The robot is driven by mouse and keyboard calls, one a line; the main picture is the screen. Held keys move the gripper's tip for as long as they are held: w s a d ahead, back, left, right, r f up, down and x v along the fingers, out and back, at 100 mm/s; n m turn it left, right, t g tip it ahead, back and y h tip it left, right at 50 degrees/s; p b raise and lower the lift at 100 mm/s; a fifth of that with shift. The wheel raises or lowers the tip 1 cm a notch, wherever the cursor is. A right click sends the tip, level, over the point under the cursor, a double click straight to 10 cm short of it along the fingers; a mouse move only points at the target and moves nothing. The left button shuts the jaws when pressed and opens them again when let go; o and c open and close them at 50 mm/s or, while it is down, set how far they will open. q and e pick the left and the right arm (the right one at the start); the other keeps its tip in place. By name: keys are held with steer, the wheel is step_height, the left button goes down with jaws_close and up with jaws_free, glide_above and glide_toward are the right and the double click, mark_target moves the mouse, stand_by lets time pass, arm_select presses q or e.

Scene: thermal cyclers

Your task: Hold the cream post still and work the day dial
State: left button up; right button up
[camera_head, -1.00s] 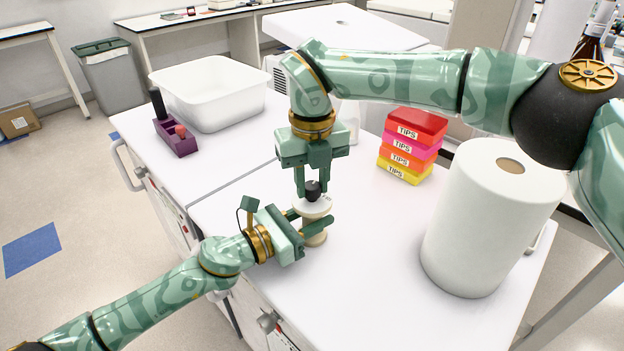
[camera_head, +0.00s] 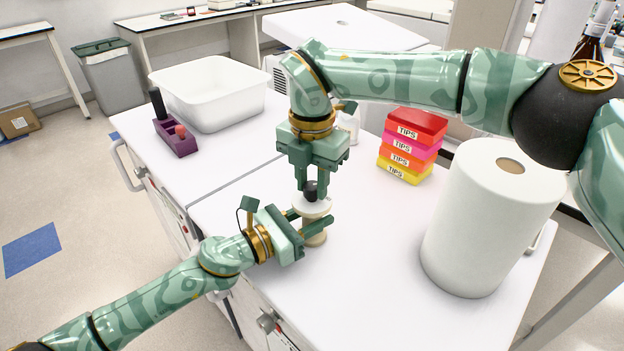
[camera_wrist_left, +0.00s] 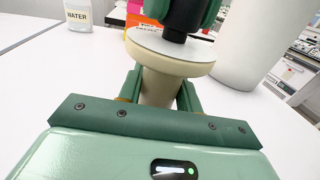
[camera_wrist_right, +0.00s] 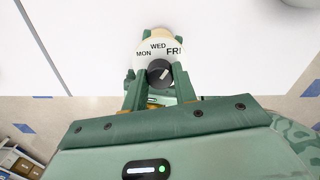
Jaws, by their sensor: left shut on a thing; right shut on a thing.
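The cream post (camera_head: 316,239) stands upright on the white worktop. It carries a round pale dial plate (camera_head: 319,207) with a black knob (camera_head: 311,189) on top. My left gripper (camera_head: 312,221) is shut around the post from the side, below the plate; the left wrist view shows the post (camera_wrist_left: 158,87) between its fingers. My right gripper (camera_head: 313,184) points down and is shut on the knob. In the right wrist view the dial face (camera_wrist_right: 150,53) reads MON, WED and FRI. The knob (camera_wrist_right: 155,67) there has a pale mark slanting to the upper right, roughly towards FRI.
A paper towel roll (camera_head: 490,220) stands at the right. Stacked TIPS boxes (camera_head: 411,147), a water bottle (camera_wrist_left: 78,14), a white tub (camera_head: 210,95) and a purple rack (camera_head: 178,142) stand farther back. The worktop in front of the boxes is clear.

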mark_target(312, 185)
steer(key=shift+m, duration=0.8)
steer(key=o, duration=1)
step_height(312, 185, up, 12)
steer(key=shift+r, duration=0.1)
arm_select(q)
steer(key=o, duration=1.1)
